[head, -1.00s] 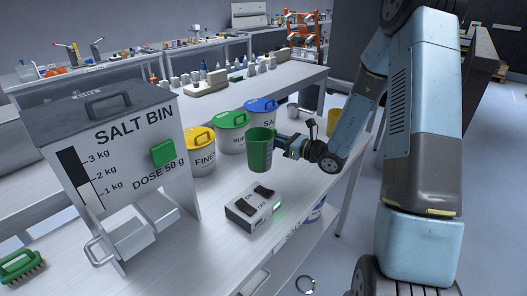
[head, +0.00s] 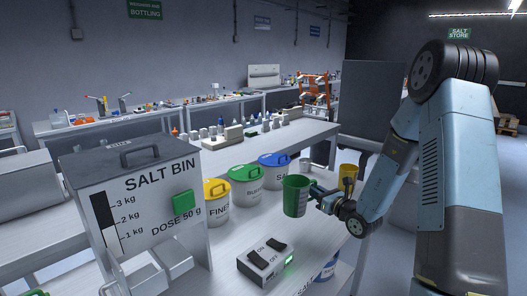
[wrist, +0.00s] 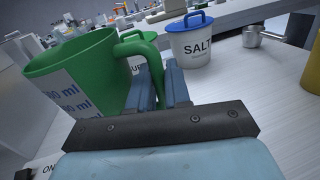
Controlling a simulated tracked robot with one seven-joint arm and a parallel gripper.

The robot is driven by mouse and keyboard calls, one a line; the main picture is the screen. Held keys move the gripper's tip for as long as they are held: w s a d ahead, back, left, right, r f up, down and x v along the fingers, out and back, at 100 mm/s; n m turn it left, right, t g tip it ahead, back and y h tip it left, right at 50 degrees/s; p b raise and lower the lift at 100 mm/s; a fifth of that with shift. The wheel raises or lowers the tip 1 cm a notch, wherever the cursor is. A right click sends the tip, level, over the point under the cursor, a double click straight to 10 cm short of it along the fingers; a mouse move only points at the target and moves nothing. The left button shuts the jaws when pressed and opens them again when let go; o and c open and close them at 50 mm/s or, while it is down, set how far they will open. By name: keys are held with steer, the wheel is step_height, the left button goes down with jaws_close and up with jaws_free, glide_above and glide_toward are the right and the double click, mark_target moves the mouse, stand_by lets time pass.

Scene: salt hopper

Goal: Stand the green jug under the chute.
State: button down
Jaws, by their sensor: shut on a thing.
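The green jug (head: 296,197) is upright in the air over the right part of the table, in front of the blue-lidded tub. My gripper (head: 317,190) is shut on its handle from the right. In the wrist view the jug (wrist: 75,78) stands left of my gripper (wrist: 163,85), with its handle at the fingers and its "ml" marks showing. The salt bin (head: 155,187) stands at the left of the table, with a green dose button (head: 183,204) on its front. Light metal chute parts (head: 175,262) show low on its front, partly cut off by the picture's edge.
A switch box (head: 266,262) lit green stands between bin and jug. Yellow-lidded (head: 217,206), green-lidded (head: 245,190) and blue-lidded (head: 276,172) tubs line up behind. A small metal pot (wrist: 254,36) and a yellow cup (head: 348,174) are farther right.

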steer(key=w+d+f+m+t+h, duration=0.2)
steer(key=w+d+f+m+h, duration=0.1)
steer(key=w+d+h, duration=0.1)
steer(key=shift+d+h, duration=0.4)
steer(key=shift+d, duration=0.05)
steer(key=shift+f, duration=0.1)
steer(key=shift+d, duration=0.1)
